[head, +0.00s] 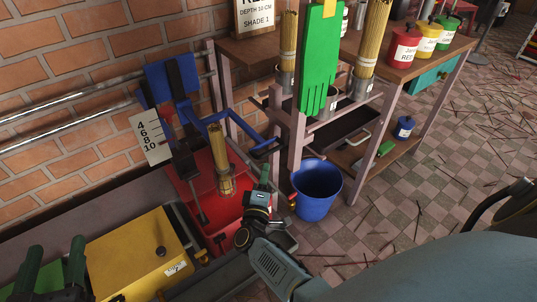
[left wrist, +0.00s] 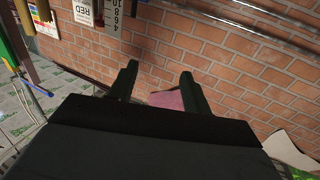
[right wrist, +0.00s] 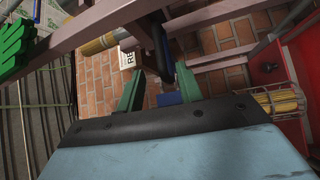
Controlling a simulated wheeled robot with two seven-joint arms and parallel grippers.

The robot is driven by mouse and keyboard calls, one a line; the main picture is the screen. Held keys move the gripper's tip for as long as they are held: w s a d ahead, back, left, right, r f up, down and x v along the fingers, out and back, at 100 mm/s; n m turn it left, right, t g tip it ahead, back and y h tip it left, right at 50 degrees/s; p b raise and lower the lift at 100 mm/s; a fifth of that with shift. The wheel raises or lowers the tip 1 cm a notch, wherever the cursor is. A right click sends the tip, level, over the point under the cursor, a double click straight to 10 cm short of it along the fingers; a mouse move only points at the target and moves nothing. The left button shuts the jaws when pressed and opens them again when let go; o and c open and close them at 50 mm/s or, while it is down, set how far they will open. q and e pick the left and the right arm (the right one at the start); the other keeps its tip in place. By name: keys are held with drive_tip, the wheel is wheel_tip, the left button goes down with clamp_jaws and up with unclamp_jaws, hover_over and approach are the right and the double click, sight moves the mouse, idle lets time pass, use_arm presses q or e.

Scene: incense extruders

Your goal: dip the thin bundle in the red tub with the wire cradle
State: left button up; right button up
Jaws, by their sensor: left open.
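A thin tan bundle (head: 218,150) stands nearly upright in a metal wire holder (head: 226,184) inside the red tub (head: 233,212). Its lower end is hidden. In the right wrist view the bundle (right wrist: 283,101) lies at the right edge. A blue lever (head: 228,117) with a dark grip (head: 268,147) reaches over the tub from a wall-side bracket (head: 172,80). My right gripper (head: 279,188) is open and empty, right of the tub and below the grip. My left gripper (head: 52,265) is open at the bottom left, away from the tub, facing the brick wall.
A wooden bench (head: 246,50) carries red, yellow and green pots. Two more bundles (head: 289,40) (head: 374,36) stand in its rack beside a green glove (head: 320,60). A blue bucket (head: 316,190) stands on the floor near my right gripper. A yellow box (head: 137,255) and a numbered scale (head: 150,138) are left.

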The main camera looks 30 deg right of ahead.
sight(269, 151)
use_arm(q)
drive_tip(key=s+r+t+h+b, duration=0.2)
drive_tip(key=s+r+t+b, duration=0.1)
drive_tip(key=r+t, duration=0.4)
drive_tip(key=shift+d+r+t+h, duration=0.15)
drive_tip(key=shift+r+t+h, duration=0.15)
drive_tip(key=shift+r, duration=0.55)
use_arm(e)
drive_tip(key=shift+x, duration=4.5)
clamp_jaws()
